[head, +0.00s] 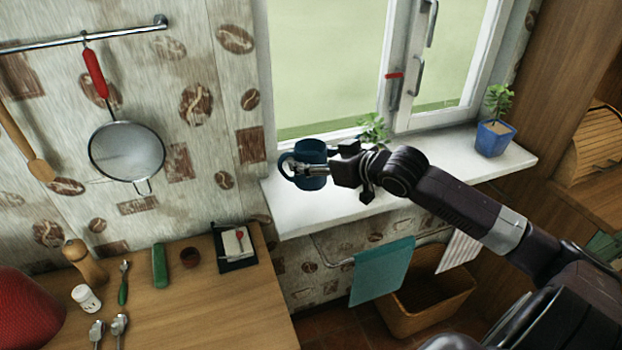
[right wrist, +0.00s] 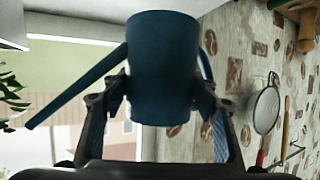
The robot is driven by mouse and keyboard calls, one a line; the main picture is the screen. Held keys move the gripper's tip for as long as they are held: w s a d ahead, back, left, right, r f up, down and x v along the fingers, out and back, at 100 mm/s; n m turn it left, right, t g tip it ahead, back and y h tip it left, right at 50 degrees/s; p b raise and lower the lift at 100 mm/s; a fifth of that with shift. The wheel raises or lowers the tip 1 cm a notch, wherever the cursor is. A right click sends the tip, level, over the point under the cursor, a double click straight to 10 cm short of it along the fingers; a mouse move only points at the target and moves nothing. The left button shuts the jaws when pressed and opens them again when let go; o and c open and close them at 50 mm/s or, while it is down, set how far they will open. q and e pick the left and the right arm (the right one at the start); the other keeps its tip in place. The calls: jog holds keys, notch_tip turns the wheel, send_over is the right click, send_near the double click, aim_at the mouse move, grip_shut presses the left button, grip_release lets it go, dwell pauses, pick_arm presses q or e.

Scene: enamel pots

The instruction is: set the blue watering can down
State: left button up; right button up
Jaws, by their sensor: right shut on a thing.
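The blue watering can (head: 312,152) is at the left end of the white window sill (head: 330,208) in the head view. My right gripper (head: 318,170) is shut on it, its arm reaching in from the right. In the right wrist view the can (right wrist: 162,60) sits between the two fingers of my right gripper (right wrist: 160,112), with its long spout out to the left and part of a handle on the right. I cannot tell whether the can touches the sill or hangs above it. My left gripper is not in view.
A potted plant in a blue pot (head: 495,138) stands at the sill's right end. Another green plant (head: 373,130) is behind my right wrist. The window (head: 330,60) is close behind. A wooden counter (head: 200,305) with several utensils is at lower left. The sill's front middle is bare.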

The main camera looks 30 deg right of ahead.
aim_at(312, 180)
jog(key=shift+f, duration=2.95)
jog(key=o, duration=1.6)
jog(key=shift+f, duration=0.2)
jog(key=shift+o, duration=0.2)
jog(key=shift+s+r, duration=0.1)
jog(key=v, duration=1.2)
jog(key=shift+p, duration=0.35)
